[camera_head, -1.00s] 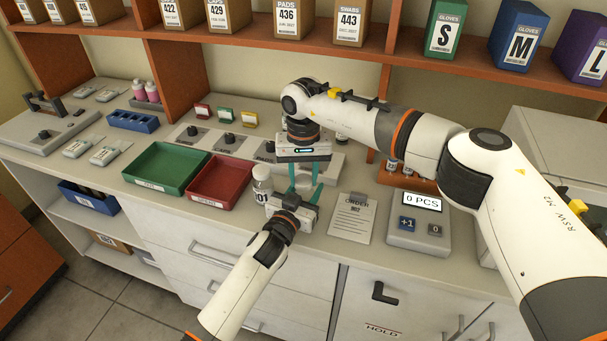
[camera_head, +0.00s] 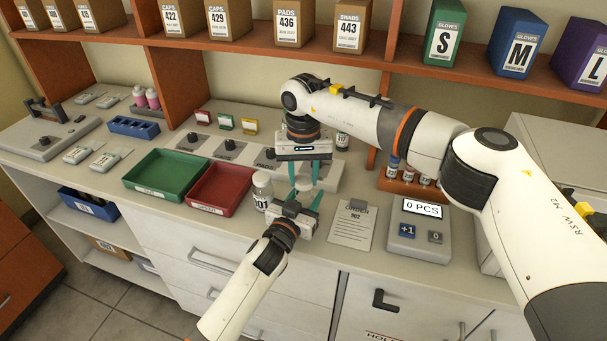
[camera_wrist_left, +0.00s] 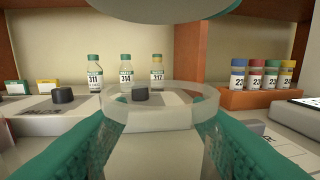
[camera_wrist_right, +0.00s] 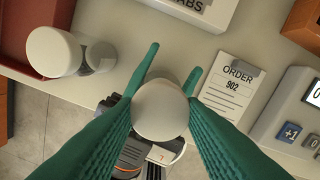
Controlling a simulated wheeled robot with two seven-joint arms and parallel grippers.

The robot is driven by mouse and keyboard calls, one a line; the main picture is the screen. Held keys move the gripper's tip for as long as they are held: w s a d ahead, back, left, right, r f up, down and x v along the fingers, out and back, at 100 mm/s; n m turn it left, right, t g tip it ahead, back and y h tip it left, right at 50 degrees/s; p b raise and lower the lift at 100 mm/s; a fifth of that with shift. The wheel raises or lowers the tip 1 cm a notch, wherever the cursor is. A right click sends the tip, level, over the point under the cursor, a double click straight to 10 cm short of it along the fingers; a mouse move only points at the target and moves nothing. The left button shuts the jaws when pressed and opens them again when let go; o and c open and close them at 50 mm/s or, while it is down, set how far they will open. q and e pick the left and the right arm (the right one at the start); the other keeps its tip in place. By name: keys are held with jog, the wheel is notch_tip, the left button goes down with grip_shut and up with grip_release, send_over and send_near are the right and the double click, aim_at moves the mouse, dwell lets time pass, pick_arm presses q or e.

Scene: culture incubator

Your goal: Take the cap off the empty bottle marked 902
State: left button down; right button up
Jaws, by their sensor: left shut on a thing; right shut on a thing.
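My left gripper (camera_head: 304,200) is shut on a clear bottle (camera_wrist_left: 162,145), upright between its teal fingers. In the left wrist view its round neck rim is open. Its label is not readable. My right gripper (camera_head: 304,178) comes down from above and is shut on a white round cap (camera_wrist_right: 162,110). The cap's underside (camera_wrist_left: 195,8) shows at the top of the left wrist view, with a gap above the bottle's rim. In the right wrist view the cap hides the bottle's mouth.
A capped bottle marked 901 (camera_head: 262,189) stands close to the left of my grippers. The order sheet (camera_head: 349,229), reading 902, lies to the right, with the counting scale (camera_head: 421,235) beyond. The red tray (camera_head: 219,184) and green tray (camera_head: 168,174) are on the left.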

aim_at(303, 179)
jog(key=shift+r, duration=2)
pick_arm(q)
jog(key=c, duration=0.6)
grip_release()
jog(key=shift+c, duration=0.2)
